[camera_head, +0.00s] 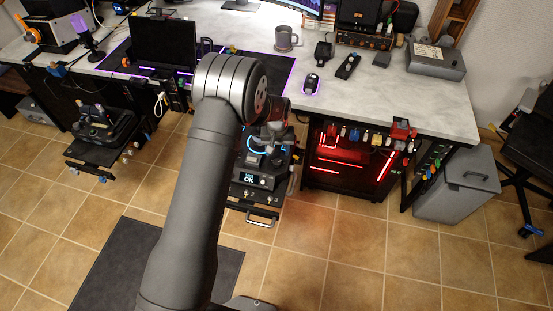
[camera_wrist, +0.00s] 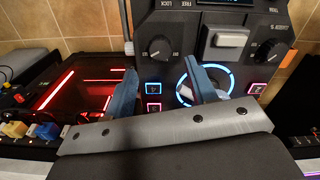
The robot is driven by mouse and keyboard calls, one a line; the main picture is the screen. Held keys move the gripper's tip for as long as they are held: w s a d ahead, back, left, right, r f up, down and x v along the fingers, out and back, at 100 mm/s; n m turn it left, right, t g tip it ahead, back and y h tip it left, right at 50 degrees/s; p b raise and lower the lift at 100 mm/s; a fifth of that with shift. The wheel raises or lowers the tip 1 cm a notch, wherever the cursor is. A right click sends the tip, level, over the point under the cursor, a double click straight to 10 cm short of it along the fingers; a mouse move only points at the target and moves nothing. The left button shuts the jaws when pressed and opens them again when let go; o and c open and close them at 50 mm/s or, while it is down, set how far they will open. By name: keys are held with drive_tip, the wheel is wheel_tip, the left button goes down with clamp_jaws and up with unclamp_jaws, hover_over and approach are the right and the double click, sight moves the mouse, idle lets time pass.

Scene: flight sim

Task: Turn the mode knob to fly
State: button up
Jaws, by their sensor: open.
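A dark control panel (camera_wrist: 175,20) fills the upper middle of the wrist view, with its lettering upside down. It carries a black knob (camera_wrist: 160,48) at left, another black knob (camera_wrist: 266,50) at right, and a blue-lit ring dial (camera_wrist: 229,78) below. I cannot read which one is the mode knob or its setting. My gripper (camera_wrist: 165,78) is open, its two blue-grey fingers apart. The right finger overlaps the ring dial and hides part of its centre; contact cannot be told. In the head view the panel (camera_head: 256,180) is partly hidden behind my arm.
A grey switch block (camera_wrist: 226,40) sits between the knobs, and small lit buttons (camera_wrist: 153,88) lie beside the ring. A red-lit computer case (camera_head: 350,165) stands right of the panel under the desk (camera_head: 425,95). A grey bin (camera_head: 460,185) is farther right. Tiled floor is open in front.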

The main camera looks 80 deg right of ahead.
sight(278, 162)
wheel_tip(278, 162, down, 6)
drive_tip(key=shift+f, duration=0.2)
drive_tip(key=c, duration=1)
